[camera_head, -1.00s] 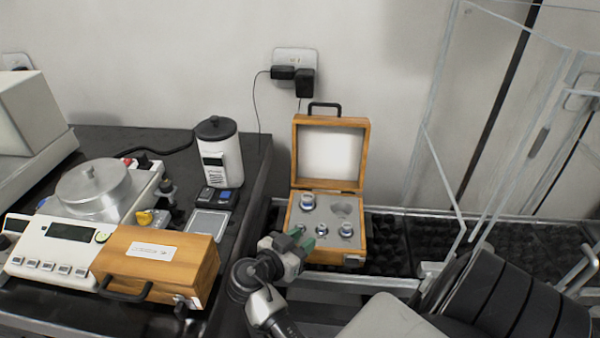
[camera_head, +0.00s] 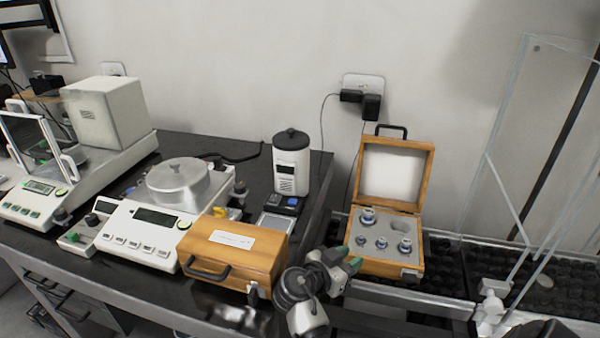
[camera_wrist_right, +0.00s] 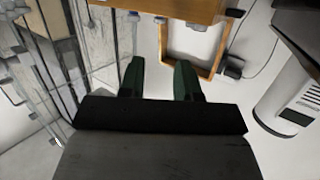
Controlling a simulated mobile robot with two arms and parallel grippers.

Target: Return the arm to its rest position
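My right gripper (camera_head: 350,257) is low in the middle of the head view, at the left front edge of the open wooden weight box. In the right wrist view its two green fingers (camera_wrist_right: 160,80) stand apart with nothing between them, so it is open. The open weight box (camera_head: 352,266) holds several metal weights (camera_head: 367,216) in a grey insert, with one empty recess (camera_head: 403,226). Its lid (camera_head: 393,172) stands upright. The box also shows at the top of the right wrist view (camera_wrist_right: 165,45). My left gripper is not in view.
A clear glass panel (camera_head: 500,150) stands at the right.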

